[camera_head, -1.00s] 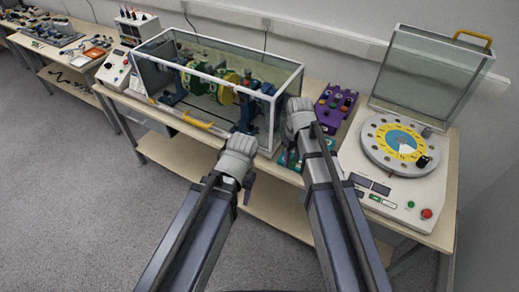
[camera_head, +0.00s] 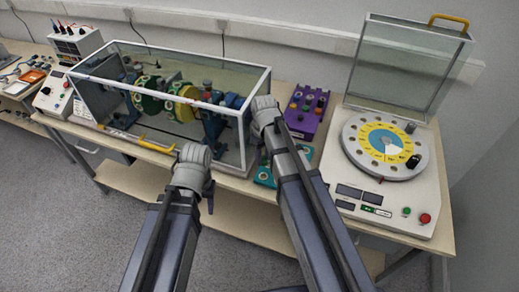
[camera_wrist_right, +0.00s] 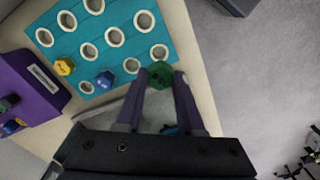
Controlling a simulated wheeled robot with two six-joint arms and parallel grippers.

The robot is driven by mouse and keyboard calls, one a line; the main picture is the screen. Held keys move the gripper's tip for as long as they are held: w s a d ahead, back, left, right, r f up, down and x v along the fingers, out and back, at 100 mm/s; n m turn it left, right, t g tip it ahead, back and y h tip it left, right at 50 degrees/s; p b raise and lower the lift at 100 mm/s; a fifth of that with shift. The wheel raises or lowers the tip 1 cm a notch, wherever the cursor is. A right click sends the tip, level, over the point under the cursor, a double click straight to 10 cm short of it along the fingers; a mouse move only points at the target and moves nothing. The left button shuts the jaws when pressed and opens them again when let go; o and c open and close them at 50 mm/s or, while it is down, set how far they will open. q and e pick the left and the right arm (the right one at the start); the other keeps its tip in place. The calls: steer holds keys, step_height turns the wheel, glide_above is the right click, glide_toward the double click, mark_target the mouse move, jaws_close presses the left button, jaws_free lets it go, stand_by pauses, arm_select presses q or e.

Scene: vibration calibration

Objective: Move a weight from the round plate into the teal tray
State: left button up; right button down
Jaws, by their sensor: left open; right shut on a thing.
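The round plate (camera_head: 352,142), pale with a yellow and blue dial, is on the white machine at right. A black weight (camera_head: 413,161) and a grey weight (camera_head: 411,127) stand at its rim. The teal tray (camera_wrist_right: 122,60), with rows of white-ringed holes, lies on the bench; my right arm partly hides it in the head view (camera_head: 265,178). It holds a yellow weight (camera_wrist_right: 64,66) and a blue weight (camera_wrist_right: 105,79). My right gripper (camera_wrist_right: 160,82) is shut on a green weight (camera_wrist_right: 159,74) at the tray's edge; its height is unclear. My left gripper (camera_head: 208,196) is open, before the bench.
A purple rack (camera_head: 305,112) with coloured knobs stands behind the tray. A glass-walled case (camera_head: 165,95) with a yellow handle (camera_head: 150,145) is on the left. The machine's clear lid (camera_head: 408,65) stands raised behind the plate. Red and green buttons are at its front.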

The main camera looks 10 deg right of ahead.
steer(key=shift+w+d, duration=0.1)
steer(key=shift+f+b, duration=0.7)
step_height(320, 180, down, 4)
steer(key=b, duration=0.4)
steer(key=shift+f, duration=0.15)
steer(key=shift+f+b, duration=1.2)
steer(key=shift+b, duration=0.2)
stand_by(0.6)
steer(key=shift+c, duration=2.2)
jaws_free()
steer(key=shift+r, duration=0.2)
step_height(320, 180, up, 8)
steer(key=p, duration=0.8)
steer(key=shift+f, duration=0.2)
